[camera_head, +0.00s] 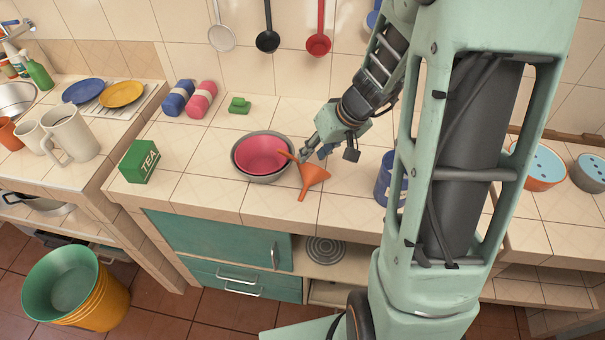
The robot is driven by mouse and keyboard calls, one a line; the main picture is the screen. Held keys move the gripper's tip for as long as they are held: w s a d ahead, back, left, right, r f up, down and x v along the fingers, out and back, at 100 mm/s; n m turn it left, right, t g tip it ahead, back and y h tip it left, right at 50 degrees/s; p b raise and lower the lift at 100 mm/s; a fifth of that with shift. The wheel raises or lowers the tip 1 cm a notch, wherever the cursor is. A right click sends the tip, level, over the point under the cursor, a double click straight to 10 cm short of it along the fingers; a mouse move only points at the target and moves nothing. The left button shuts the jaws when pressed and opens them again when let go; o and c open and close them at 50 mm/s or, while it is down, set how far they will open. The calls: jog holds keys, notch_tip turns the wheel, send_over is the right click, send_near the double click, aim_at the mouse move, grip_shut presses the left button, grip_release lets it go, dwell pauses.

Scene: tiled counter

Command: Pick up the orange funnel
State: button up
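The orange funnel (314,175) is on the tiled counter, just right of the bowls, with its narrow spout pointing toward the counter's front edge. An orange strip runs from it up-left to the bowl rim; whether it touches the rim is unclear. My gripper (304,155) is right at the funnel's back edge, reaching in from the upper right. Its fingers are small in this view, and I cannot tell whether they are open or closed, or whether they touch the funnel.
A pink bowl (262,154) sits inside a grey bowl (239,172) beside the funnel. A green tea box (139,162) stands at left; a blue container (384,178) is at right, partly behind my arm. The counter's front edge is close. Ladles hang on the back wall.

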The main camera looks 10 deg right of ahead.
aim_at(308, 165)
jog(key=x, duration=0.2)
jog(key=shift+a+f+b, duration=0.1)
jog(key=shift+f+b, duration=0.25)
jog(key=shift+f, duration=0.05)
jog(key=b+x, duration=0.1)
jog(key=x, duration=0.1)
jog(key=s+b+x, duration=0.1)
jog(key=x, duration=0.1)
jog(key=shift+w+a+f, duration=0.1)
jog(key=shift+f, duration=0.25)
jog(key=shift+w+a+f, duration=0.1)
jog(key=shift+w+f, duration=0.1)
jog(key=shift+f, duration=0.1)
grip_shut()
